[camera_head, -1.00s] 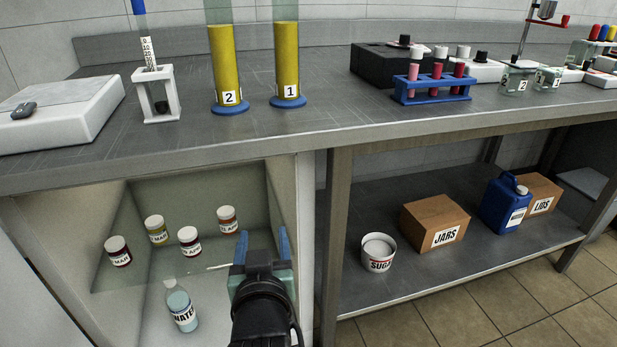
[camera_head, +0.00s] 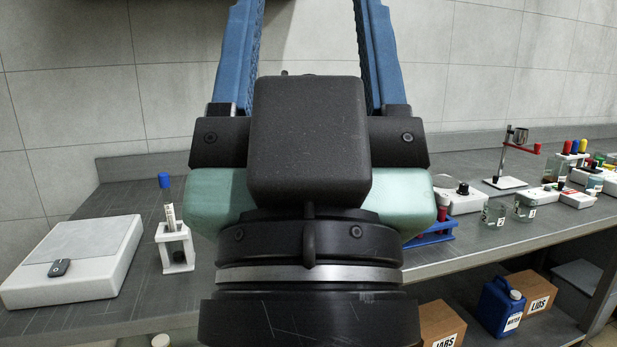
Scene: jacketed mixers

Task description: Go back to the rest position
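My gripper (camera_head: 308,40) fills the middle of the head view, close to the camera, with its wrist and dark housing upright. Its two blue fingers point up and stand wide apart. The space between them shows only the tiled wall, so it is open and holds nothing in sight; the fingertips run past the top edge. My gripper and wrist hide the middle of the bench, including the two yellow cylinders.
At right are a blue rack (camera_head: 432,234), partly hidden, and a metal stand (camera_head: 505,160). Below are a blue jug (camera_head: 499,303) and boxes (camera_head: 530,290).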

